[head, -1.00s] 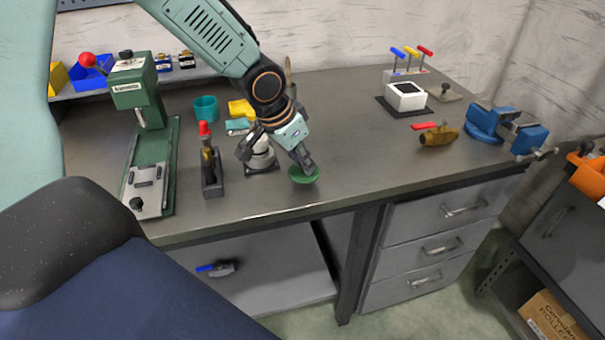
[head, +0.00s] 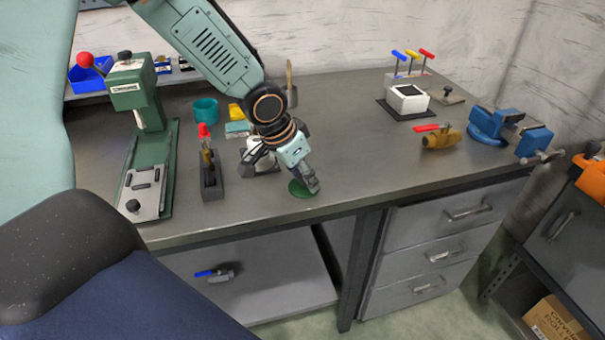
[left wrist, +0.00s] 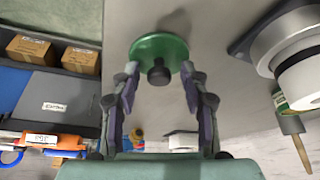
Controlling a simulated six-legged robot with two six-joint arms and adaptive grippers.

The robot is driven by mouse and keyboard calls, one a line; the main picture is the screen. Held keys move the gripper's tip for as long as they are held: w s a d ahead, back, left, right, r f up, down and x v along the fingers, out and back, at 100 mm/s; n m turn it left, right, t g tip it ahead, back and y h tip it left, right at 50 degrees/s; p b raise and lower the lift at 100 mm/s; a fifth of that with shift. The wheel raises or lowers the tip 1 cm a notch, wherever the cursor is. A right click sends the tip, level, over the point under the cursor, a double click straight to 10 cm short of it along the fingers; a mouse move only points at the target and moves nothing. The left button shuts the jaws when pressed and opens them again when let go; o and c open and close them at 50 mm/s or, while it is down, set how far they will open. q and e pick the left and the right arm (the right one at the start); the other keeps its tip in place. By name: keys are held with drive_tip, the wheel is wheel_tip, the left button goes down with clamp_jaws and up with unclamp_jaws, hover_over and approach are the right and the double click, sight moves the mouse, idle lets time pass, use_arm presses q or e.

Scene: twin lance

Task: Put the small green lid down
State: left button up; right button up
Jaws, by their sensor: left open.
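The small green lid (head: 298,190) lies flat on the grey workbench (head: 350,165) near its front edge, and appears to rest on the top. In the left wrist view the lid (left wrist: 150,45) is a green disc with a black knob (left wrist: 158,74). My left gripper (head: 303,180) is low over the lid. In the left wrist view my left gripper (left wrist: 159,80) is open, with a finger on each side of the knob and gaps between. Whether a finger touches the disc's edge is unclear. My right gripper is not in view.
A white round device (head: 262,160) stands close behind my gripper. A holder with a red-topped tool (head: 210,175) and a green press (head: 150,130) stand left. A brass valve (head: 440,138) and blue vise (head: 508,130) are at right. The bench between is clear.

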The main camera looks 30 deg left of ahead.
use_arm(q)
drive_tip(key=shift+s+r, duration=0.1)
drive_tip(key=shift+s, duration=0.05)
drive_tip(key=shift+r, duration=0.1)
drive_tip(key=shift+r+p, duration=0.2)
drive_tip(key=shift+p, duration=0.1)
drive_tip(key=p+v, duration=0.1)
drive_tip(key=v, duration=1)
drive_tip(key=s+d+f+n+g+h, duration=0.1)
drive_tip(key=s+d+f+g, duration=0.1)
drive_tip(key=s+d+f, duration=0.6)
drive_tip(key=s+d+f+n+g+h, duration=0.1)
drive_tip(key=s+d+f+n, duration=0.15)
drive_tip(key=f, duration=0.85)
drive_tip(key=s+f+y, duration=0.1)
drive_tip(key=s+f, duration=0.4)
drive_tip(key=s, duration=0.3)
drive_tip(key=s+f+g+y, duration=0.1)
drive_tip(key=s+f+y, duration=0.1)
drive_tip(key=s+f, duration=0.3)
drive_tip(key=s+a, duration=0.1)
drive_tip(key=s, duration=0.2)
drive_tip(key=shift+s+f, duration=0.25)
